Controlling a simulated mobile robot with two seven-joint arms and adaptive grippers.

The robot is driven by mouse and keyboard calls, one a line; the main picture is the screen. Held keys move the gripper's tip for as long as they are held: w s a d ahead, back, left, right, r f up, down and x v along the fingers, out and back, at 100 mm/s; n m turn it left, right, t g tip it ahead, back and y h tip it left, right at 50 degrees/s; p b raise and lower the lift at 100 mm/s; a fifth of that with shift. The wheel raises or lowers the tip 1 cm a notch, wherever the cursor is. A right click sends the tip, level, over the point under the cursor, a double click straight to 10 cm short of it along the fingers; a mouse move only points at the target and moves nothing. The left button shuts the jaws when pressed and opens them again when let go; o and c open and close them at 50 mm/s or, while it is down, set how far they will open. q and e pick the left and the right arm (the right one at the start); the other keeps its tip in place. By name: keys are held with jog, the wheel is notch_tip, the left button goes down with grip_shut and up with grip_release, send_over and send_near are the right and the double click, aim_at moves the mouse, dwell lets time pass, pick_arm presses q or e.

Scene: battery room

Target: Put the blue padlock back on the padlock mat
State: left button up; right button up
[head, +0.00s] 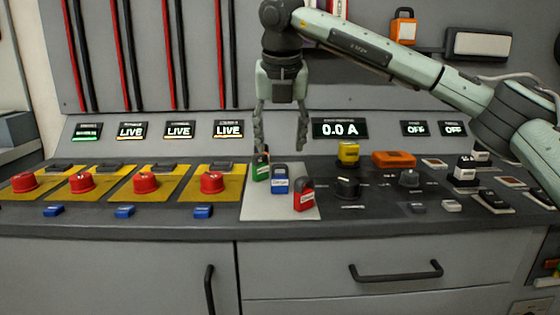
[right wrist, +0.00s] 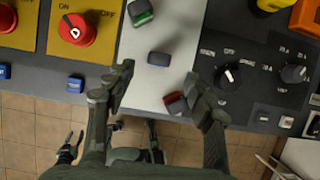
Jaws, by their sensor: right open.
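The blue padlock (head: 281,180) with a white label stands upright on the light grey padlock mat (head: 256,208), between a green padlock (head: 261,169) and a red padlock (head: 304,196). In the right wrist view the blue padlock (right wrist: 159,59) shows dark from above on the pale mat (right wrist: 188,35). My right gripper (head: 280,142) is open and empty, pointing down above and behind the padlocks in the head view. In the right wrist view its fingers (right wrist: 160,88) are spread apart, with the red padlock (right wrist: 175,103) showing between them. My left gripper does not show clearly.
Red knobs (head: 211,183) on yellow plates line the panel left of the mat, with small blue tags in front. Right of the mat are black rotary knobs (head: 347,187), a yellow block (head: 348,152) and an orange block (head: 394,159). The counter's front edge is close to the mat.

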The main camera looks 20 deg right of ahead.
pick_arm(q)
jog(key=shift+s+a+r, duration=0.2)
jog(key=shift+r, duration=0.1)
pick_arm(e)
jog(key=v, duration=0.4)
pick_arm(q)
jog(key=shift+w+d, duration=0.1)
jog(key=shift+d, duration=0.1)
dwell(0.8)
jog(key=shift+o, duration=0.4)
